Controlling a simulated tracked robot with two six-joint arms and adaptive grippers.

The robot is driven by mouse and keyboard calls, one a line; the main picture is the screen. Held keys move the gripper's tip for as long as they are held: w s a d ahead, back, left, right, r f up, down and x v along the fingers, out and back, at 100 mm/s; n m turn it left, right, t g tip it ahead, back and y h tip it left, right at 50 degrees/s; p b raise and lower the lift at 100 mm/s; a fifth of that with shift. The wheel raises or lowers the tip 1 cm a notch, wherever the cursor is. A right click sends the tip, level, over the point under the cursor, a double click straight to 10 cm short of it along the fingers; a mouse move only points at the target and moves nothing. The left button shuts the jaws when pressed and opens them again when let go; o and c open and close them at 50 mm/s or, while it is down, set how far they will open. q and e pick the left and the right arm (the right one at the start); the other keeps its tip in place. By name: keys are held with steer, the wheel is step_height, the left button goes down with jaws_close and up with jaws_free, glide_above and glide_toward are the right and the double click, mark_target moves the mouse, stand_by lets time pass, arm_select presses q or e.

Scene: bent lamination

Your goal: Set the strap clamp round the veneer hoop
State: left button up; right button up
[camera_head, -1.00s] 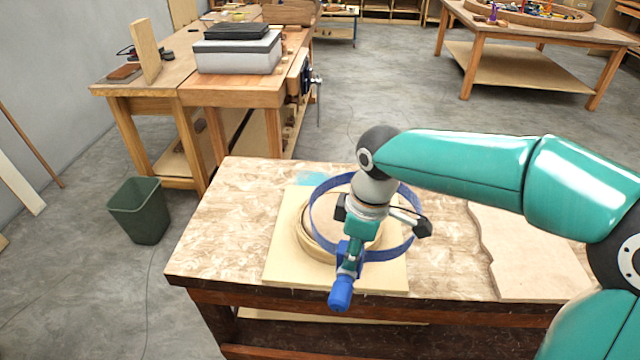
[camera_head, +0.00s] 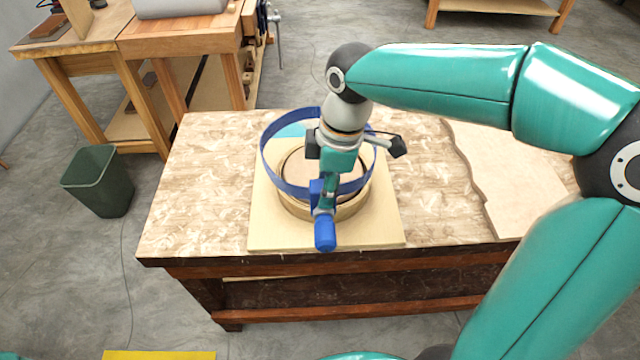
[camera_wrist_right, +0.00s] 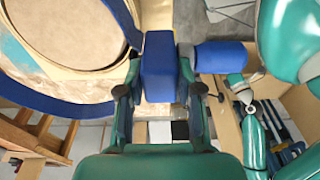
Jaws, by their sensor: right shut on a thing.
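The strap clamp is a blue band loop (camera_head: 290,187) with a blue block and a thick blue handle (camera_head: 325,234) at its near side. My right gripper (camera_head: 325,185) is shut on the clamp's block, which also shows between the fingers in the right wrist view (camera_wrist_right: 159,65). The veneer hoop (camera_head: 345,211) is a pale wooden ring around a round form on a square board. The band appears above the hoop, roughly over it and set towards the far side. My gripper hides part of both. My left gripper is not in view.
The square board (camera_head: 270,232) lies on the workbench (camera_head: 190,200). A thin wooden sheet (camera_head: 510,180) lies at the bench's right. A green bin (camera_head: 98,182) stands on the floor to the left. Another bench (camera_head: 185,42) stands behind. The bench top left of the board is clear.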

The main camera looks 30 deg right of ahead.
steer(key=shift+f, duration=0.4)
steer(key=shift+s+f+b, duration=0.1)
steer(key=shift+f+b, duration=0.35)
steer(key=shift+b, duration=0.1)
stand_by(0.5)
steer(key=shift+f, duration=0.2)
steer(key=shift+f+b, duration=1.85)
steer(key=shift+f, duration=0.5)
steer(key=shift+f+b, duration=1.4)
steer(key=shift+f, duration=0.2)
steer(key=shift+s+f, duration=0.1)
steer(key=shift+f, duration=0.2)
